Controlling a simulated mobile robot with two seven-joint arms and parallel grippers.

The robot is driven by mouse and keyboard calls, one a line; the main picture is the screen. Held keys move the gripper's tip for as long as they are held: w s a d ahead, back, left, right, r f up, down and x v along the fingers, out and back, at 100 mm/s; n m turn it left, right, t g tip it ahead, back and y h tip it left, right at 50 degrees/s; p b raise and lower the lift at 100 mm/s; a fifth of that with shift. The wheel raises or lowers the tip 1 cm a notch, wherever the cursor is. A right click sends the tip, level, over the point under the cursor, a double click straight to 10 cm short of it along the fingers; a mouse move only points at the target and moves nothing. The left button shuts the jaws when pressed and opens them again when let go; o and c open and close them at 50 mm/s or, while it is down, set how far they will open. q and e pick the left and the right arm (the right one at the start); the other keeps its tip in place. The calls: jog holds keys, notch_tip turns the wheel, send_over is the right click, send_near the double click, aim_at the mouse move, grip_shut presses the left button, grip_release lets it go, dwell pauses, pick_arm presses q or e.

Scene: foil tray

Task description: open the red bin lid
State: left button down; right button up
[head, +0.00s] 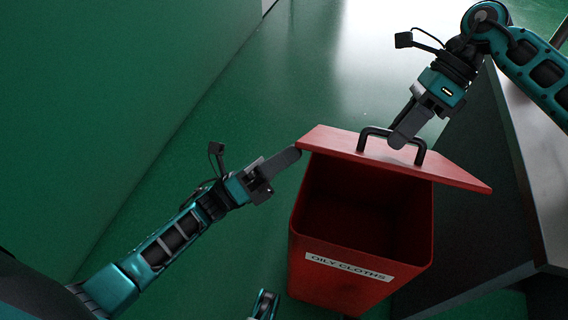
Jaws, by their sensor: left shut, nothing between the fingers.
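The red bin (360,283) stands on the green floor, labelled "OILY CLOTHS", and its dark inside shows. Its red lid (452,177) is raised and tilted above the back of the opening. A black handle (368,135) stands on the lid. My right gripper (400,140) is at the handle from above, its fingers overlapping the bar; whether it grips the bar I cannot tell. My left gripper (294,155) is shut and empty, its fingertips at the lid's left corner, touching it or very close.
A grey bench or cabinet (545,190) stands close to the right of the bin. A green wall (90,90) fills the left. The green floor (270,95) behind and left of the bin is open.

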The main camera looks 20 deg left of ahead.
jog(key=shift+o, duration=1.4)
jog(key=shift+f, duration=0.15)
jog(key=shift+r, duration=0.2)
